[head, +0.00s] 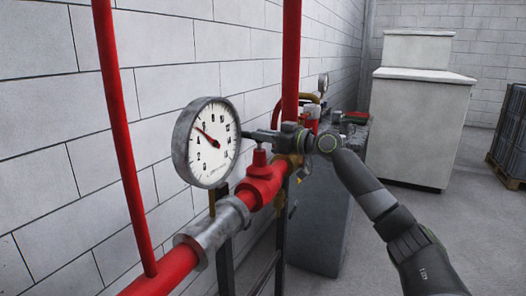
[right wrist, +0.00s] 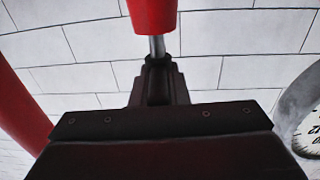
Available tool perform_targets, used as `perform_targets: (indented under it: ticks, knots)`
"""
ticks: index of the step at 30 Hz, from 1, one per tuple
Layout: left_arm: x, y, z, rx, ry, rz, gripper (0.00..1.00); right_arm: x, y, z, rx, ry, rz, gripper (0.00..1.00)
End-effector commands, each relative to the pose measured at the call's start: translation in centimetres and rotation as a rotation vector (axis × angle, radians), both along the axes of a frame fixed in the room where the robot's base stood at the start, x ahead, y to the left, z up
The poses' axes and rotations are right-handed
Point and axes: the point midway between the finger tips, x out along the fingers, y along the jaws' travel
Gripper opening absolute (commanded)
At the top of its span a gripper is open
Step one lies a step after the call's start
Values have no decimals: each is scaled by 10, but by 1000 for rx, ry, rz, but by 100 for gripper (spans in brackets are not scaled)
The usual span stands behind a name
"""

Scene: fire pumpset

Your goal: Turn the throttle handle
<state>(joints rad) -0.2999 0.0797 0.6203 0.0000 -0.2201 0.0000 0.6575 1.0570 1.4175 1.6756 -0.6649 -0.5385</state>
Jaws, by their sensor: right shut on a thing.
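The red throttle valve (head: 262,180) sits on the red horizontal pipe, just right of the round gauge (head: 212,142). Its red upper part narrows to a short stem. My right gripper (head: 262,136) is at the top of this stem, in front of the wall, and is shut on the throttle handle. The handle is mostly hidden by the jaws. In the right wrist view, the red valve part (right wrist: 153,14) and its metal stem (right wrist: 157,46) meet the tip of my gripper (right wrist: 157,68). My left gripper is not in view.
A red vertical pipe (head: 291,60) stands close behind my right gripper. Another red pipe (head: 122,130) rises at the left. A grey tank-like block (head: 318,225) stands behind the valve.

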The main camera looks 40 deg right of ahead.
Motion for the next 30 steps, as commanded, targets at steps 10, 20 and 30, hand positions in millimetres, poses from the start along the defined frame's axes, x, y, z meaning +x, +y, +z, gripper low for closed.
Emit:
perform_targets:
  ticks: [10,20,30]
  knots:
    - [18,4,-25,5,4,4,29,1,-2,-3,3,0,158,0]
    - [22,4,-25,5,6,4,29,3,-4,1,6,1,340,0]
    - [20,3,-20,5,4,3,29,4,-4,0,2,3,464,0]
